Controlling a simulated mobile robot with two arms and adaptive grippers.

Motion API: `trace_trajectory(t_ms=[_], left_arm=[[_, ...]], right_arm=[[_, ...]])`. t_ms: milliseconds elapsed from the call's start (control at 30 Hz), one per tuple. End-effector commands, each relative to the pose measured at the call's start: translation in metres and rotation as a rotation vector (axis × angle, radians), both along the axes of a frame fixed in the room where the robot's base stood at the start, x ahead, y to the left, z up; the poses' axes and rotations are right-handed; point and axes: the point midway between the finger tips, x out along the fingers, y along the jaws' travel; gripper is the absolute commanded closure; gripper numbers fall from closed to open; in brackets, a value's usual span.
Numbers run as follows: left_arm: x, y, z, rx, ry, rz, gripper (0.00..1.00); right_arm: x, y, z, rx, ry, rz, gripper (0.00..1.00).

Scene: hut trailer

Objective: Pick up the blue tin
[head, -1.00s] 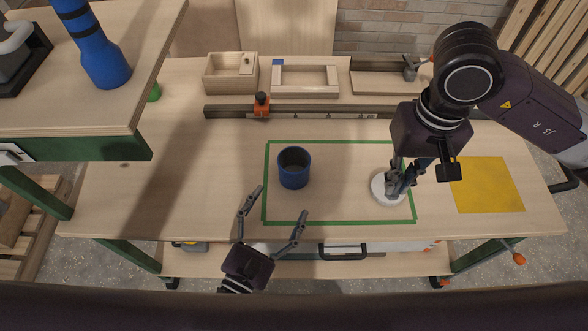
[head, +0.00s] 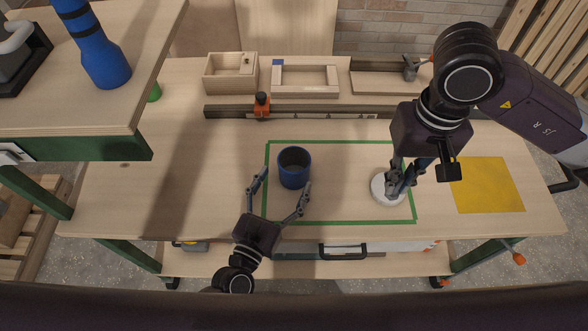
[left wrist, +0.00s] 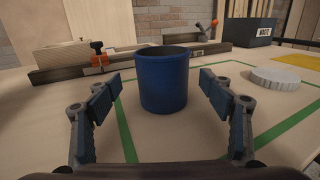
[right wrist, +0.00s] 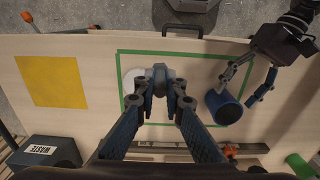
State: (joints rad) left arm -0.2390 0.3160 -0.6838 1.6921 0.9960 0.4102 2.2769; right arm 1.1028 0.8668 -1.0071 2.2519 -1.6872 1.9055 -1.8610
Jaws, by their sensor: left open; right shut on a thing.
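The blue tin (head: 293,168) is an open-topped dark blue cylinder, upright inside the green taped outline on the bench. It is central in the left wrist view (left wrist: 164,82) and also shows in the right wrist view (right wrist: 228,107). My left gripper (head: 284,178) is open, its fingers pointing at the tin from the near side, one to each side, with visible gaps to it. My right gripper (head: 395,186) appears above a white round disc (head: 380,190). It is shut on a small grey thing (right wrist: 160,74), largely hidden by the fingers; I cannot tell what it is.
A yellow sheet (head: 488,185) lies right of the outline. Behind are a wooden box (head: 222,75), a wooden frame (head: 305,82) and an orange-knobbed clamp (head: 262,104) on a rail. A raised shelf with a blue bottle (head: 103,62) stands left.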

Motion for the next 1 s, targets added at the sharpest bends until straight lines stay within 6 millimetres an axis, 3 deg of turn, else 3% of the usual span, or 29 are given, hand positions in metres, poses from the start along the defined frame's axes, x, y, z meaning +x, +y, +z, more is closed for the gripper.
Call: trace_trajectory(t_ms=[200,533,1000], left_arm=[[0.030,-0.016,0.000,0.000,-0.003,0.001,0.26],[0.037,-0.019,-0.001,0.001,-0.001,0.001,0.26],[0.037,-0.019,-0.001,0.001,-0.001,0.001,0.74]], right_arm=[[0.000,0.000,0.000,0.000,0.000,0.000,1.00],[0.000,0.000,0.000,0.000,0.000,0.000,1.00],[0.000,0.000,0.000,0.000,0.000,0.000,1.00]])
